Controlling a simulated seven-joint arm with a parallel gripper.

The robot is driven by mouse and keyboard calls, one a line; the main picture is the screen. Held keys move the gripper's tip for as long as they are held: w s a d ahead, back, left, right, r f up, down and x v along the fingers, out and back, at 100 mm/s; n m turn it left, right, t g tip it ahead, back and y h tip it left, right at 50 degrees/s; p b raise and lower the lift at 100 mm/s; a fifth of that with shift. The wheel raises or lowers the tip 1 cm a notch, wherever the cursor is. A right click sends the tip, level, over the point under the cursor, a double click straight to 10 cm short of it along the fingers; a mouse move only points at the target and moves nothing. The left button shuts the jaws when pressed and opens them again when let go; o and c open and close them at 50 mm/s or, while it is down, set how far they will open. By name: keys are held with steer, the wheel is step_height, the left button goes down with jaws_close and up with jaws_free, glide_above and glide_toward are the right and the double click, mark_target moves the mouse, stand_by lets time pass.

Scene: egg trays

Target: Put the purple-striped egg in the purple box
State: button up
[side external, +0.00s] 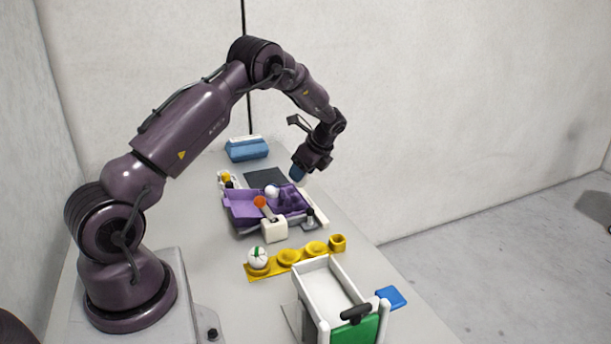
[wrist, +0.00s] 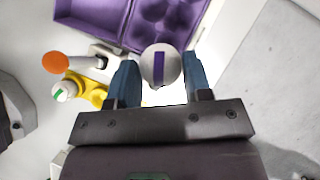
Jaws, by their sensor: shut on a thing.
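My gripper (side external: 298,173) is above the far right part of the purple box (side external: 240,207) in the side view. In the wrist view my gripper (wrist: 160,80) has its blue fingers shut on the purple-striped egg (wrist: 172,68), a white egg with one purple band. The fingers hide this egg in the side view. The purple box (wrist: 92,28) is open, with a flat lid side and a side of round cups; it lies at the top of the wrist view. Another white egg (side external: 271,191) shows at the box; its stripe cannot be made out.
A green-striped egg (side external: 258,258) sits in the yellow tray (side external: 273,271). An orange-ended white tool (side external: 260,202) stands before the purple box, and a small dark-topped item (side external: 310,216) at its right. A white bin with a green front (side external: 357,333) is nearer; a blue box (side external: 247,149) is behind.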

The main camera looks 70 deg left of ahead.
steer(key=shift+a+f, duration=0.35)
steer(key=shift+a, duration=0.15)
steer(key=shift+f, duration=3.7)
steer(key=shift+f, duration=0.45)
steer(key=o, duration=0.7)
steer(key=v, duration=1.3)
steer(key=shift+r, duration=0.1)
steer(key=shift+r, duration=1.1)
